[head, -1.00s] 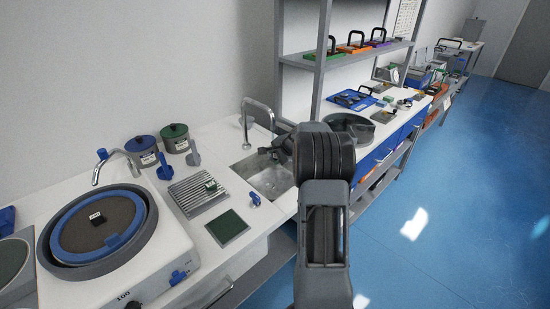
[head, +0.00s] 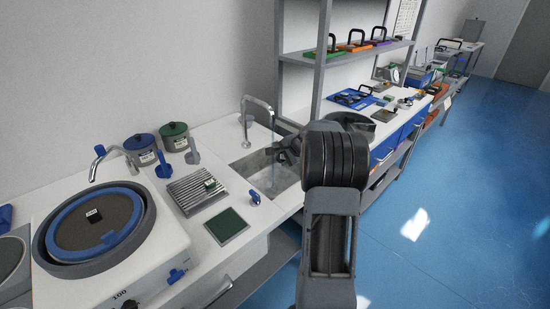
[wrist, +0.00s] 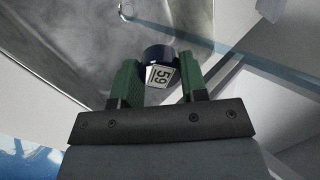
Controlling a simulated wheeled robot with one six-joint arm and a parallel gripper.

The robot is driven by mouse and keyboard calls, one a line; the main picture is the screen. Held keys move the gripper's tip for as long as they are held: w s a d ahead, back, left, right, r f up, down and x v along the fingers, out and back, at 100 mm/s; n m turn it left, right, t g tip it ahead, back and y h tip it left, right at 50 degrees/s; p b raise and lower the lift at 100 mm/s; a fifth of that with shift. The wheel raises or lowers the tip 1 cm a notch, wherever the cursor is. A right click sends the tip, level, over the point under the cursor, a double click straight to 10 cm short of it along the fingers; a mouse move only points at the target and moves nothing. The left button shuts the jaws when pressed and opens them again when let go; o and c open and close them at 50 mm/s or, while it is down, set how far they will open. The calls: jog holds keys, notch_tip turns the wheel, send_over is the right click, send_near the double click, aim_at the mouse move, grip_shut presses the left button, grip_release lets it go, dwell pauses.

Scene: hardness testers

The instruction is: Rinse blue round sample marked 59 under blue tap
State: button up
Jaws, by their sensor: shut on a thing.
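The blue round sample (wrist: 158,53), with a white label reading 59, is between the green fingers of my gripper (wrist: 160,85) in the wrist view. My gripper is shut on it. In the head view my gripper (head: 284,150) is over the right side of the sink (head: 245,168), and the sample cannot be made out. The tall metal tap (head: 247,118) arches over the sink. A thin bluish water stream (head: 272,145) falls from its spout, just left of my gripper. The stream also crosses the wrist view (wrist: 240,57) past the sample; contact cannot be told.
A blue handle (head: 254,196) is at the sink's front left. A grinding wheel machine (head: 150,255) stands further left. A shelf post (head: 320,70) rises behind the sink.

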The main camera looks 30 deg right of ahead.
jog(key=s+d+r+b, duration=0.1)
jog(key=s, duration=0.5)
jog(key=shift+r+b, duration=0.15)
jog(key=shift+b, duration=0.2)
jog(key=shift+s, duration=0.1)
jog(key=shift+d, duration=0.1)
dwell(0.3)
